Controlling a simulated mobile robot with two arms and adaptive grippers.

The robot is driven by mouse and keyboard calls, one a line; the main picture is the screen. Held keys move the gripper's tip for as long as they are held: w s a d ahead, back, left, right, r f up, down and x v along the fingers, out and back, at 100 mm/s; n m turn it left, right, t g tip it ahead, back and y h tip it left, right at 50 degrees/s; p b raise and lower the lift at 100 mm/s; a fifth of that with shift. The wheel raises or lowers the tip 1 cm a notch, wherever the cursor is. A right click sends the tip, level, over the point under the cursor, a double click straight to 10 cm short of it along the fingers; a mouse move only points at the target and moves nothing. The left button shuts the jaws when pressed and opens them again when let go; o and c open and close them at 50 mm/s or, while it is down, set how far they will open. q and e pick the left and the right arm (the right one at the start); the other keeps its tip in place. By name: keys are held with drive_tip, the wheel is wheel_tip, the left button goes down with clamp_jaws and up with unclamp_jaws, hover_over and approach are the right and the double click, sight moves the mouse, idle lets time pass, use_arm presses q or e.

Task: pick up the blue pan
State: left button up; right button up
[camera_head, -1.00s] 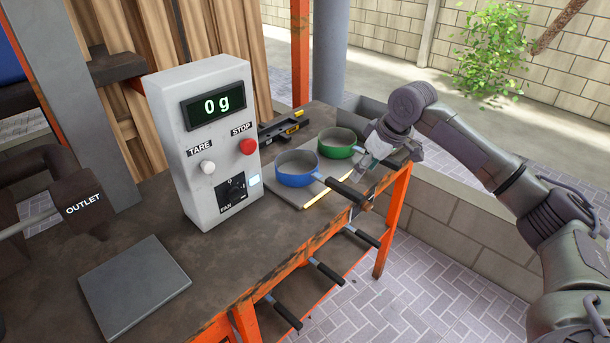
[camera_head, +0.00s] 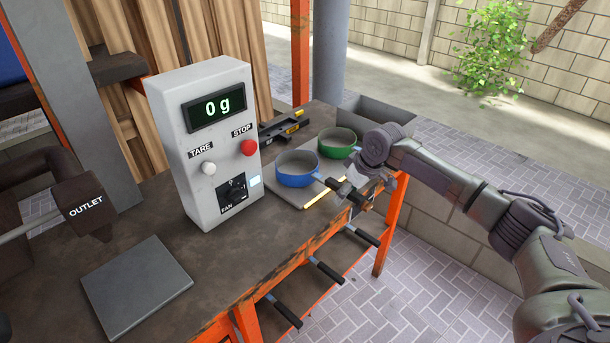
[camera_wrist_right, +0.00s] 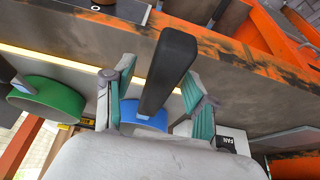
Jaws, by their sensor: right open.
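The blue pan (camera_head: 297,176) stands on a grey board on the workbench, and its dark handle sticks out toward the bench's front edge. My right gripper (camera_head: 358,188) is at the handle in the head view. In the right wrist view the open gripper (camera_wrist_right: 160,85) has its two teal-padded fingers on either side of the black handle (camera_wrist_right: 172,62), with gaps visible on both sides. Part of the blue pan body (camera_wrist_right: 145,117) shows between the fingers; the gripper's body hides the rest. My left gripper is not in view.
A green pan (camera_head: 338,148) stands just behind the blue pan. A grey control box (camera_head: 210,145) reading 0 g stands to the left. A flat grey plate (camera_head: 135,285) lies at front left.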

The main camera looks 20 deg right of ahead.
clamp_jaws()
drive_tip(key=shift+r, duration=0.1)
